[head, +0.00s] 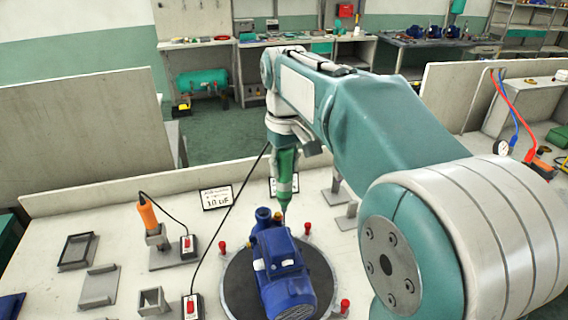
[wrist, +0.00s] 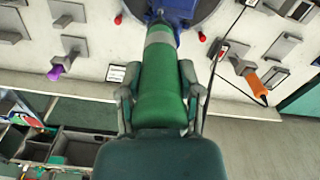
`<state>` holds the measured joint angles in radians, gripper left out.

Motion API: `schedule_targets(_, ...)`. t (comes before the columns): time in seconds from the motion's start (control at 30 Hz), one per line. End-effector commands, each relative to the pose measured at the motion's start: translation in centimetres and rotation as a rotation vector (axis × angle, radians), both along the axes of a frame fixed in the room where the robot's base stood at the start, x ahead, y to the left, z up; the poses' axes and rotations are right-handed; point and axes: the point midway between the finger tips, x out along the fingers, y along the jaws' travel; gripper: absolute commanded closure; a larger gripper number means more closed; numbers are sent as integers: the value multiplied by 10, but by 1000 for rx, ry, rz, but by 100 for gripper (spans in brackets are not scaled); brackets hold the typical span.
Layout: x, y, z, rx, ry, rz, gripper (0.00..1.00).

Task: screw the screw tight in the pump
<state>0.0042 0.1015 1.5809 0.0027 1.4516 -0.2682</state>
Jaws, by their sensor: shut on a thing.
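My gripper (wrist: 157,82) is shut on a green electric screwdriver (wrist: 160,100), with one finger on each side of its body. In the head view the screwdriver (head: 284,178) points down, its tip at the back of the blue pump (head: 280,262). I cannot tell whether the tip touches the pump. The pump lies on a dark round plate (head: 238,283); part of the pump (wrist: 178,8) shows at the top of the wrist view. The screw cannot be made out in either view.
A black cable (head: 233,205) runs across the bench to a red-switched box (head: 192,306). An orange screwdriver (head: 148,215) stands in a holder at left. Several red knobs (head: 345,305) surround the plate.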

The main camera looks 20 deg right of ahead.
Motion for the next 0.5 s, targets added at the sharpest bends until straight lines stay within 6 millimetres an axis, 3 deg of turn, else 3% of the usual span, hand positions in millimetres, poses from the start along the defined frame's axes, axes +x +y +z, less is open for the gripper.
schedule_targets(0.5, 0, 0, -5, 0, -1, 0, 100)
